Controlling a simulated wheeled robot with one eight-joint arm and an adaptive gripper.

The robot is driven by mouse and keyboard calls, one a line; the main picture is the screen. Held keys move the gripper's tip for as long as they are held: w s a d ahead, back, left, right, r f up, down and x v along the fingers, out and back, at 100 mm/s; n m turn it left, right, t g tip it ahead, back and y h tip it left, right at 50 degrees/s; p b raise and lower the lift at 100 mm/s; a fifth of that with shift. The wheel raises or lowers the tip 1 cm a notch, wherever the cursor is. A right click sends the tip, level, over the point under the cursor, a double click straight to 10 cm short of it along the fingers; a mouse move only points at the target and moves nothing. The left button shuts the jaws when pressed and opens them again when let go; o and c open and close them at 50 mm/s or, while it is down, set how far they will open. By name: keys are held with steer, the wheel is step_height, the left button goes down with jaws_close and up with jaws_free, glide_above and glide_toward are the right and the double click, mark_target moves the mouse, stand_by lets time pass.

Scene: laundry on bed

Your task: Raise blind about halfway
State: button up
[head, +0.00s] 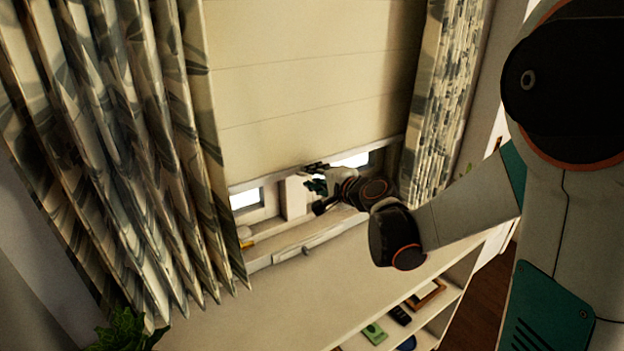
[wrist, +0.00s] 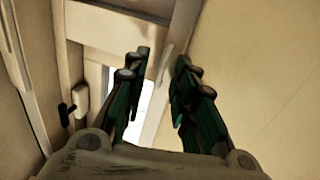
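The cream blind (head: 310,75) hangs most of the way down the window in the head view, with faint horizontal seams. Below its bottom edge, bright strips of window glass (head: 245,198) show. My gripper (head: 314,178) is at the blind's lower edge, in front of the pale window post. In the wrist view, my gripper's green-and-black fingers (wrist: 160,78) are spread apart. The blind (wrist: 265,85) fills the right side there, and its edge runs diagonally behind the fingers. I cannot tell whether a finger touches it.
Patterned curtains hang left (head: 110,130) and right (head: 440,100) of the window. Below is a mostly bare pale ledge (head: 270,300). A shelf with small items, including a dark remote (head: 400,315), is at lower right. A green plant (head: 125,335) stands at lower left.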

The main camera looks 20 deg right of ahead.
steer(key=shift+w+a+f, duration=0.1)
steer(key=shift+w+a, duration=0.1)
steer(key=shift+w, duration=0.35)
jaws_close()
step_height(320, 180, up, 26)
steer(key=p, duration=1.6)
steer(key=shift+p, duration=0.35)
